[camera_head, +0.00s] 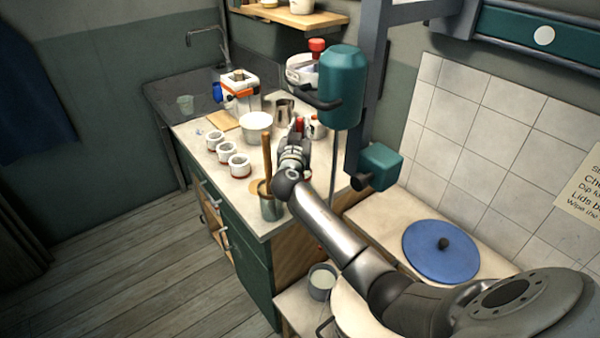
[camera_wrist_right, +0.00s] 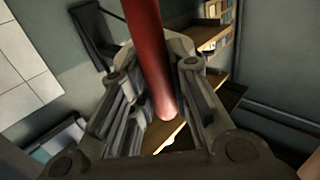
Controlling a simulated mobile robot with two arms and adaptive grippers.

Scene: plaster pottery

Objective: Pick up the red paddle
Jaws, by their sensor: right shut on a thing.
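The red paddle (camera_wrist_right: 150,55) shows in the right wrist view as a smooth, rounded red shaft between the fingers. My right gripper (camera_wrist_right: 163,100) is shut on it, one finger on each side. In the head view my right gripper (camera_head: 296,138) is over the far part of the counter, beyond the wooden handle. A small red piece (camera_head: 300,122) shows at its fingertips there; most of the paddle is hidden by the gripper. My left gripper is not in view.
On the counter (camera_head: 240,190) stand several white jars (camera_head: 239,165), a white bowl (camera_head: 257,127), a metal pitcher (camera_head: 284,112) and a metal cup (camera_head: 270,205) with a wooden handle (camera_head: 266,158). A teal mixer (camera_head: 341,85) hangs close to my right gripper. A blue lid (camera_head: 425,255) lies at right.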

